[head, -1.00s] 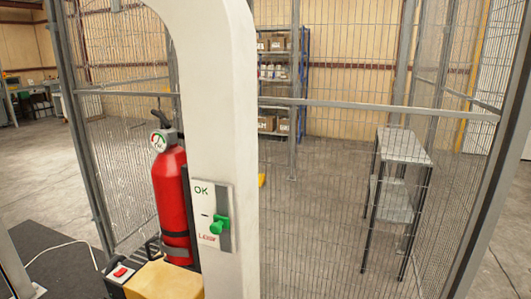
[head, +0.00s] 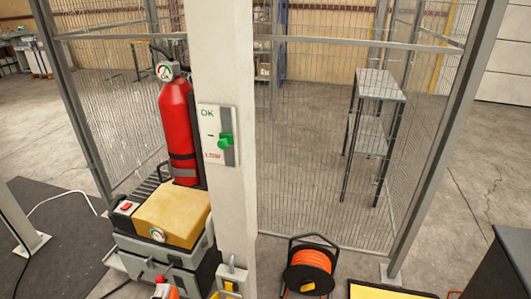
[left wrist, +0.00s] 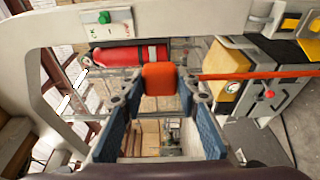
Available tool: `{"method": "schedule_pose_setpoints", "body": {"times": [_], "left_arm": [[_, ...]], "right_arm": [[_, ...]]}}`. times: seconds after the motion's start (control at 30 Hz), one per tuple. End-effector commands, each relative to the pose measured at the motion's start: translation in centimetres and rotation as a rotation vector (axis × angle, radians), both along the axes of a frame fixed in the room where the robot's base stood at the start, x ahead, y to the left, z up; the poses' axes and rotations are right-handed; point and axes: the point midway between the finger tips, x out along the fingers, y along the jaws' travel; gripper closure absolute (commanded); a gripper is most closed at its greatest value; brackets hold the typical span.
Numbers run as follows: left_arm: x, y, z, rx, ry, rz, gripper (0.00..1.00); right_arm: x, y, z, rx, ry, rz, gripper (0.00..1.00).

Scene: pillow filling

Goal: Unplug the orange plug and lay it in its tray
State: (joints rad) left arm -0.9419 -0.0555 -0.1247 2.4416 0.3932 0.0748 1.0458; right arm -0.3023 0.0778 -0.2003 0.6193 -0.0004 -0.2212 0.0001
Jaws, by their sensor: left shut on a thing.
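In the left wrist view the orange plug (left wrist: 158,78) is held between the blue-padded fingers of my left gripper (left wrist: 158,92). An orange cord (left wrist: 255,75) runs to the right there; its join with the plug is hidden by a finger. No socket shows around the plug. In the head view a small orange and white shape (head: 164,290) is cut off at the bottom edge; I cannot tell whether it is the plug. My right gripper is not in view.
An orange cable reel (head: 310,265) stands on the floor. Mesh fencing (head: 320,180) closes the back.

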Motion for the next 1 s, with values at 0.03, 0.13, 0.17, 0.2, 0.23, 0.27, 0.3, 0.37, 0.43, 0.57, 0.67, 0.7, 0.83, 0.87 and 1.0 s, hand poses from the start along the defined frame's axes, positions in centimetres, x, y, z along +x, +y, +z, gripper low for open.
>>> {"method": "schedule_pose_setpoints", "body": {"times": [0.03, 0.13, 0.17, 0.2, 0.23, 0.27, 0.3, 0.37, 0.43, 0.57, 0.67, 0.7, 0.83, 0.87, 1.0], "left_arm": [[-0.1, 0.0, 0.1, 0.001, 0.0, 0.0, 1.0], [-0.6, 0.1, 0.4, 0.002, 0.003, -0.001, 1.0], [-0.9, 0.2, 0.6, 0.002, 0.003, -0.001, 1.0], [-1.2, 0.3, 0.8, 0.002, 0.003, -0.001, 1.0], [-1.5, 0.4, 0.9, 0.002, 0.004, -0.002, 1.0], [-1.8, 0.4, 1.1, 0.002, 0.004, -0.002, 1.0], [-2.1, 0.5, 1.2, 0.002, 0.004, -0.001, 1.0], [-2.6, 0.7, 1.5, 0.003, 0.003, -0.002, 1.0], [-3.2, 0.8, 1.8, 0.002, 0.003, -0.002, 1.0], [-3.8, 1.0, 2.0, 0.001, 0.002, -0.001, 1.0], [-3.9, 1.1, 2.1, 0.001, 0.0, 0.0, 1.0], [-3.9, 1.1, 2.1, 0.001, -0.001, 0.001, 1.0], [-3.9, 1.1, 2.0, 0.001, -0.001, 0.001, 1.0], [-3.8, 1.1, 2.0, 0.001, -0.001, 0.001, 1.0], [-2.6, 0.9, 2.1, 0.001, -0.004, 0.007, 1.0]], "right_arm": [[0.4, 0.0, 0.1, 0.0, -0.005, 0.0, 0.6], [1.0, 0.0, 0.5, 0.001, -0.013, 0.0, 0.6], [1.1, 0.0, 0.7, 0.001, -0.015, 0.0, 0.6], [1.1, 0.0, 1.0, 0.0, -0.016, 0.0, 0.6], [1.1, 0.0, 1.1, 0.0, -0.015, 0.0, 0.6], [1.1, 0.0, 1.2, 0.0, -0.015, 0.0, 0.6], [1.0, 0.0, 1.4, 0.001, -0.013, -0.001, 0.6], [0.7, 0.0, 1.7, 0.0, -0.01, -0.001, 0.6], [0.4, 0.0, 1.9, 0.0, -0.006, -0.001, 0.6], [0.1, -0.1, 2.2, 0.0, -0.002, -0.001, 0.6], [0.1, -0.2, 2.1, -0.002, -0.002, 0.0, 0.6], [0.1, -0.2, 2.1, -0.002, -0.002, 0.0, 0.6], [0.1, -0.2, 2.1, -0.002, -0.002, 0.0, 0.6], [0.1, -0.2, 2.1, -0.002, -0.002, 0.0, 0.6], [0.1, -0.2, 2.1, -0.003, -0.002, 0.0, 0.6]]}}
